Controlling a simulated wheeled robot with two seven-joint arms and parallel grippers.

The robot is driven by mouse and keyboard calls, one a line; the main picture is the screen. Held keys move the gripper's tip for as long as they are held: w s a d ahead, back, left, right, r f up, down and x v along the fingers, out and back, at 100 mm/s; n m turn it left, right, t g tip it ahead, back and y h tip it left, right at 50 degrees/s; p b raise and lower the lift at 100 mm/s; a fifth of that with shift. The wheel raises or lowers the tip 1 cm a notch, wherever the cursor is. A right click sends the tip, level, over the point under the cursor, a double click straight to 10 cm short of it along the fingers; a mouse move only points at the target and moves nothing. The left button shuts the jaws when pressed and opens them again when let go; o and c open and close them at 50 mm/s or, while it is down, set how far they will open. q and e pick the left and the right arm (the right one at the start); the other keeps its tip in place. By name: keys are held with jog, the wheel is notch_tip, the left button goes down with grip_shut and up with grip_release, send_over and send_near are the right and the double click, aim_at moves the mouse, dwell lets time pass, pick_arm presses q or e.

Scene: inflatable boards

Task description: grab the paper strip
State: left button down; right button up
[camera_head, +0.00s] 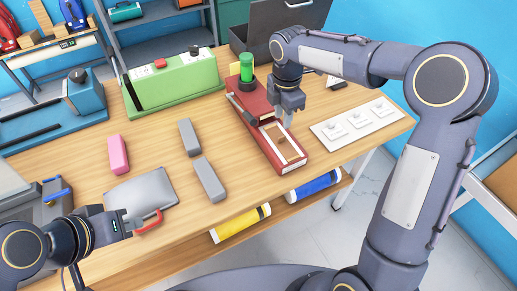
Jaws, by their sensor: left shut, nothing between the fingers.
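I cannot pick out a paper strip for certain. A long red device (274,157) stands on the table at centre right, with a pale inset holding a small brown piece on its top. My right gripper (288,118) points down over the middle of this device and hides part of it; its finger gap is too small to tell. My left gripper (130,226) is shut and empty at the table's front left, close beside a red handle (149,222). I cannot tell whether it touches the handle.
A white panel (333,133) with several small fittings lies right of the red device. Grey blocks (209,180), a pink block (118,155) and a grey plate (141,192) lie left. A green machine (175,82) and a dark open case (275,25) stand behind.

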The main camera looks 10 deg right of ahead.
aim_at(282, 137)
jog(key=f+p, duration=0.1)
jog(key=f, duration=0.7)
jog(key=shift+d, duration=0.2)
grip_shut()
